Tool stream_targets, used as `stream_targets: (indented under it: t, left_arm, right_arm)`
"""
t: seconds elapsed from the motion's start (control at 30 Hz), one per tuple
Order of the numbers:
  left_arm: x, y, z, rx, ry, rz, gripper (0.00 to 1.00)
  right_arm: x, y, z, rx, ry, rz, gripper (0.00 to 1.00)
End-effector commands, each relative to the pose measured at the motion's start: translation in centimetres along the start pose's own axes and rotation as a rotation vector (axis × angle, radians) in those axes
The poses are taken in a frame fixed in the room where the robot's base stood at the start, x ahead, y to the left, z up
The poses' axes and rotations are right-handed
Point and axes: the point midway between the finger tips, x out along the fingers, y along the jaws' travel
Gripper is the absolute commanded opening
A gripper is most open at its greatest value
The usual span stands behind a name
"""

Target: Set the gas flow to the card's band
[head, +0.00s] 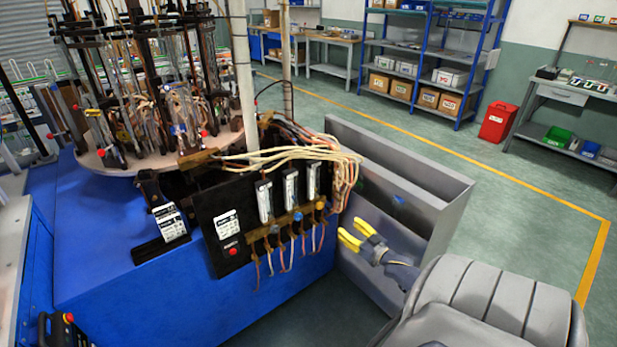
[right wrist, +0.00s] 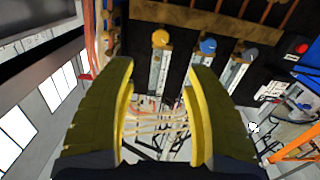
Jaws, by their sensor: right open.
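A black gas panel (head: 222,204) carries three upright flow meters, a left one (head: 265,201), a middle one (head: 290,188) and a right one (head: 313,181). The float heights are too small to read. A printed card (head: 170,222) stands left of the panel; its text is unreadable. My right gripper (head: 357,233) is open and empty, right of the panel. My left gripper is not in view.
A red button (head: 233,252) sits low on the panel. Pale hoses (head: 300,154) loop over its top, and thin tubes hang below. A grey metal bin (head: 440,215) stands behind my right gripper. A round glassware carousel (head: 222,140) stands behind the panel.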

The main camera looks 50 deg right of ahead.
Motion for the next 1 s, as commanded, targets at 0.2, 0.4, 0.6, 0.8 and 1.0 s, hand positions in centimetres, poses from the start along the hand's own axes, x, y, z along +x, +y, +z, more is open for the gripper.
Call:
stream_targets:
  t: [0.2, 0.4, 0.6, 0.8, 1.0]
  left_arm:
    - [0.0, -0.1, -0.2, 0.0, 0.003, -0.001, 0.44]
    - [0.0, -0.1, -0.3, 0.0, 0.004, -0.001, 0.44]
    - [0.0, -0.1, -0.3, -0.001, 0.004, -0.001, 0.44]
    - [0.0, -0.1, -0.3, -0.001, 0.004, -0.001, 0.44]
    - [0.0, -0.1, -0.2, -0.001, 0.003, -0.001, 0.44]
  right_arm:
    - [0.8, -0.2, -0.3, 0.051, 0.017, -0.01, 0.53]
    - [3.4, -0.2, -0.4, 0.048, 0.017, -0.009, 0.53]
    - [6.3, -0.3, -0.4, 0.048, 0.016, -0.008, 0.53]
    - [9.1, -0.3, -0.5, 0.048, 0.016, -0.009, 0.53]
    - [11.5, -0.3, -0.5, 0.048, 0.015, -0.008, 0.53]
